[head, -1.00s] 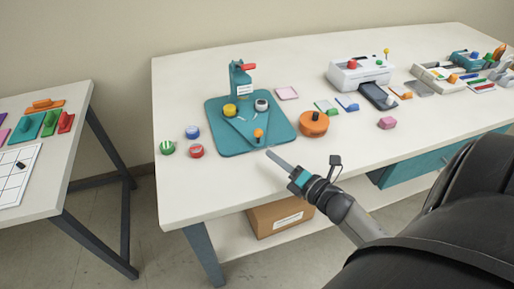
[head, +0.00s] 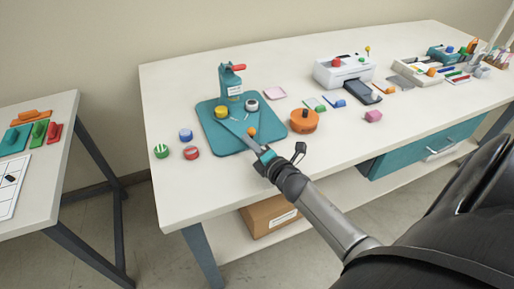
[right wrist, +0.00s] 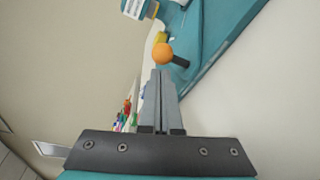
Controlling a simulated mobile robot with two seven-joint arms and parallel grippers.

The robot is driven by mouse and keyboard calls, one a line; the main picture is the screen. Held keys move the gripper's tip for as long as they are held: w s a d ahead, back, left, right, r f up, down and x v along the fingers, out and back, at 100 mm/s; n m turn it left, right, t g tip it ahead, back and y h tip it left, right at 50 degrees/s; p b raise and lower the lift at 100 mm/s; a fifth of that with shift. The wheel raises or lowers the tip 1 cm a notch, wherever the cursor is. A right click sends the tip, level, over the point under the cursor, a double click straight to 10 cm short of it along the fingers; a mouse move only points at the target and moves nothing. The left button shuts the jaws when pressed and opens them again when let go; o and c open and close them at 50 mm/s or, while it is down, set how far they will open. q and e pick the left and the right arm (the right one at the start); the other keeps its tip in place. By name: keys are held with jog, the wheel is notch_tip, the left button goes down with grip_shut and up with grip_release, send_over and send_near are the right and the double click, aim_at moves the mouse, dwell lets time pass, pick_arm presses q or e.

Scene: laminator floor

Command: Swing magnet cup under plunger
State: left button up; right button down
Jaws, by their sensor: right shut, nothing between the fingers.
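The teal press (head: 229,83) with a red handle stands at the back of its teal base plate (head: 216,143). A yellow cup (head: 221,111) sits at front left of the press, and a pale cup with a dark centre (head: 252,105) sits to its right. I cannot tell which is the magnet cup. An orange ball knob (head: 252,131) is near the front of the plate; in the right wrist view the knob (right wrist: 163,54) lies just beyond my fingertips, beside a dark pin. My right gripper (head: 249,138) is shut and empty, close by the knob; contact is unclear. My left gripper is out of view.
Green (head: 161,151), blue (head: 186,135) and red (head: 191,153) round pieces stand left of the plate. An orange round container (head: 304,120) stands to its right. The table's front strip is clear.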

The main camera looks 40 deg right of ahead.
jog(key=shift+w, duration=0.7)
